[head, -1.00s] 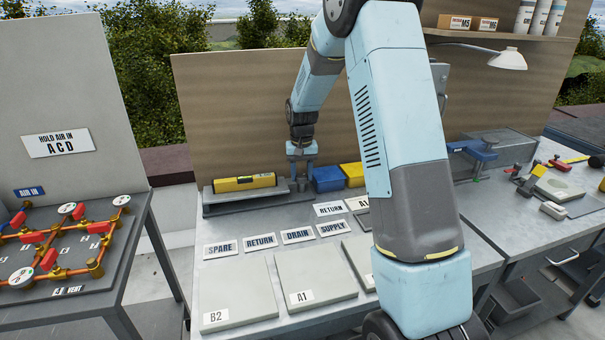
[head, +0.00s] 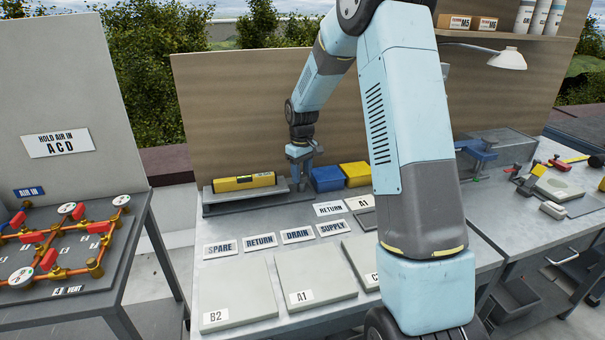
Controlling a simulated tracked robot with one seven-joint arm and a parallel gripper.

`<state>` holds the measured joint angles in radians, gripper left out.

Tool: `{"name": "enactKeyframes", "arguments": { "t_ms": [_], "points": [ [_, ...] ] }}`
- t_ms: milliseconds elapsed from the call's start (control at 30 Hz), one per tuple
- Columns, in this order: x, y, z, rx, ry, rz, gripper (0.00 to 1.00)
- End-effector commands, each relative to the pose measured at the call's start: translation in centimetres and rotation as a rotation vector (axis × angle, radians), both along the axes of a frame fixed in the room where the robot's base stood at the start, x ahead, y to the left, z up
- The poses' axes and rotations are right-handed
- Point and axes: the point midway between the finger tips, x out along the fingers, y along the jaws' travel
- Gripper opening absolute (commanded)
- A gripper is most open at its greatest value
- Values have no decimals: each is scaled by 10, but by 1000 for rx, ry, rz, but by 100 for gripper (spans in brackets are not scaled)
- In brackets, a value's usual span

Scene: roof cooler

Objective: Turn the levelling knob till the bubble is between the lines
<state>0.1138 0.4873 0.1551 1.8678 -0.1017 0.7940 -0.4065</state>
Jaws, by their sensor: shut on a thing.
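The yellow spirit level (head: 243,183) lies on a dark grey stand (head: 228,204) at the back left of the bench. Its small vial shows near the middle of the level, but the bubble and lines are too small to make out. My gripper (head: 300,182) points down at the right end of the stand, just right of the level. It is shut on what appears to be the levelling knob, which is mostly hidden by the fingers.
Blue (head: 327,178) and yellow (head: 356,174) bins stand close to the right of my gripper. Labels such as SPARE (head: 221,248) and grey plates (head: 238,293) lie in front. A pipe rig (head: 70,245) stands on the left table.

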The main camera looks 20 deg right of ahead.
Motion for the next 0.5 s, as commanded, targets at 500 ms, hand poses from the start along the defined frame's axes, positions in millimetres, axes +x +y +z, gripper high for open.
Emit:
{"name": "enactKeyframes", "arguments": {
  "t_ms": [500],
  "points": [
    [1, -2, 0, 0, 0, 315, 13]
  ]
}}
